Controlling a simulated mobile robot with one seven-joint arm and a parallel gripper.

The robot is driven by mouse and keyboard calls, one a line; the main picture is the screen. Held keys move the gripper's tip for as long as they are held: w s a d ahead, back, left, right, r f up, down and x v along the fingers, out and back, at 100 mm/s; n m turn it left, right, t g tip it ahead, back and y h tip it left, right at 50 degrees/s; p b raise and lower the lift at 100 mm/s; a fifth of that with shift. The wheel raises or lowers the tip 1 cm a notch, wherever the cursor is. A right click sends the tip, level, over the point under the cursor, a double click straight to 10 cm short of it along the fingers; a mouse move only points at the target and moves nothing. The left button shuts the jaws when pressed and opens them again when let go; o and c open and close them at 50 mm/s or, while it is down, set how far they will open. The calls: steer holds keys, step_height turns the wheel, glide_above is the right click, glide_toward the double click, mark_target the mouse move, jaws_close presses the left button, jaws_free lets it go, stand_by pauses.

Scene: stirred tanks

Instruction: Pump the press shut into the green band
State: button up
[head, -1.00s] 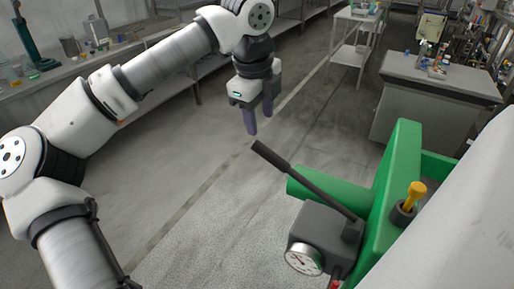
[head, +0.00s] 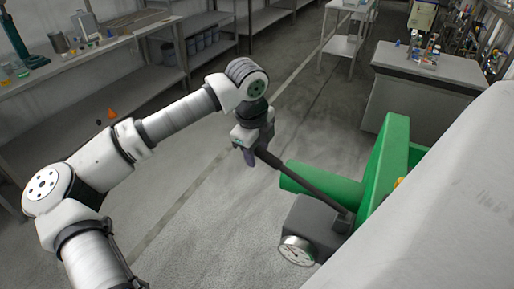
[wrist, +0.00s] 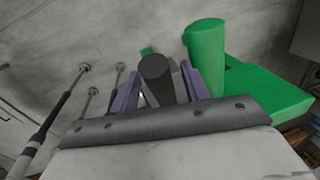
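The green press (head: 388,165) stands at the right, with a dark grey pump block (head: 312,222) at its near side. A round white gauge (head: 297,251) is on the block; its bands and needle are too small to read. A black pump lever (head: 310,182) slants up and left from the block. My gripper (head: 250,158) is at the lever's free end. In the wrist view, the lever's round end (wrist: 156,68) shows between the two purple fingers, with narrow gaps beside it. The fingers look open around the lever. The green cylinder (wrist: 205,60) is right of them.
A large pale surface (head: 430,215) fills the lower right and hides part of the press. A grey bench (head: 420,90) stands behind the press. Shelving (head: 160,60) runs along the back left.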

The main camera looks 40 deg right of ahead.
jaws_close()
step_height(320, 180, down, 11)
steer(key=w+g+h+b, duration=0.1)
steer(key=g+b, duration=0.3)
steer(key=b, duration=0.5)
steer(key=shift+w+a+f+h, duration=0.2)
steer(key=shift+w+a+h, duration=0.25)
steer(key=shift+w, duration=0.2)
steer(key=shift+o, duration=0.4)
jaws_free()
steer(key=shift+r, duration=0.1)
steer(key=b+v, duration=0.2)
steer(key=v, duration=1.2)
steer(key=shift+w, duration=0.25)
